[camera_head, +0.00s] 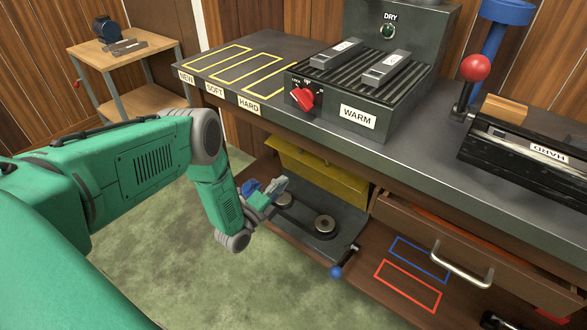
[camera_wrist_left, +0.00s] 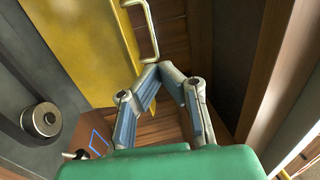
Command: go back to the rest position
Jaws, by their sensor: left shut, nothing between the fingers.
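My left arm comes in from the left in the head view, bent down at the elbow in front of the bench. My left gripper (camera_head: 280,186) is over the lower shelf, near a grey device with round metal knobs (camera_head: 325,224). In the left wrist view its fingers (camera_wrist_left: 164,70) meet at the tips, with nothing between them. Behind the fingers are a yellow panel (camera_wrist_left: 85,45) and brown wood. The yellow panel also shows in the head view (camera_head: 325,172). My right gripper is not in view.
The bench top (camera_head: 420,170) carries a ribbed warmer (camera_head: 345,85) with two grey bars and a black press (camera_head: 525,150) with a red-knobbed lever. Below, an open drawer (camera_head: 480,240) juts out at the right. A small side table (camera_head: 130,55) stands back left. Green floor lies open in front.

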